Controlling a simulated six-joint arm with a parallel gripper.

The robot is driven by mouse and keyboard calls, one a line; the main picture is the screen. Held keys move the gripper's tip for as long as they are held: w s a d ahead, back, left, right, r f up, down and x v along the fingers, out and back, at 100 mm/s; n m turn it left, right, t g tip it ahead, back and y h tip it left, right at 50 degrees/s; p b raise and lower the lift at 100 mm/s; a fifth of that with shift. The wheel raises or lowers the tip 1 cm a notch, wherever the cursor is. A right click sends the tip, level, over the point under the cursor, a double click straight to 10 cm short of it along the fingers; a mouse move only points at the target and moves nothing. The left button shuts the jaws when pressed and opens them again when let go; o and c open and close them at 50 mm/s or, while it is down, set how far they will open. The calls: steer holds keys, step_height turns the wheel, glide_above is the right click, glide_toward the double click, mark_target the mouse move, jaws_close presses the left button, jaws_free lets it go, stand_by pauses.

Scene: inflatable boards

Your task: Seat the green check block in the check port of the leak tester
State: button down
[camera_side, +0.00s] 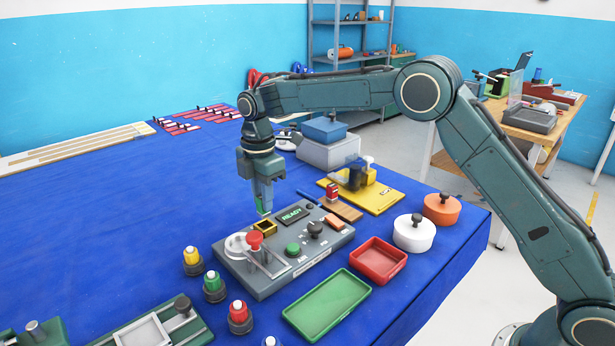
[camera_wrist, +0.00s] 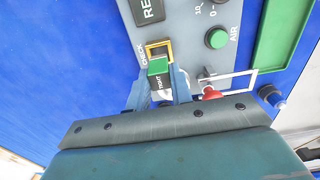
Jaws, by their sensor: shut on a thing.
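The leak tester (camera_side: 300,258) is a grey box with a READY display on the blue table. Its check port (camera_side: 265,227) is a yellow-framed square opening, marked CHECK in the wrist view (camera_wrist: 152,46). My gripper (camera_side: 263,208) points down just above the port. In the wrist view my gripper (camera_wrist: 160,84) is shut on the green check block (camera_wrist: 158,67), which has lettering on its face. The block lies close to the port's frame in that view. In the side view the fingers mostly hide it. I cannot tell whether its lower end is inside the port.
A red knob (camera_side: 255,240) and clear guard stand at the tester's front left. A green knob (camera_side: 293,249) and a black knob (camera_side: 315,229) are also on it. A green tray (camera_side: 328,305) and red tray (camera_side: 378,260) lie to the right.

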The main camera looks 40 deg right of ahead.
mark_target(264, 213)
steer(key=shift+f, duration=0.1)
steer(key=shift+f, duration=2.05)
steer(key=c, duration=1.3)
jaws_free()
steer(key=shift+f, duration=0.15)
steer(key=shift+o, duration=0.2)
step_height(264, 213, up, 12)
steer(key=shift+r, duration=0.2)
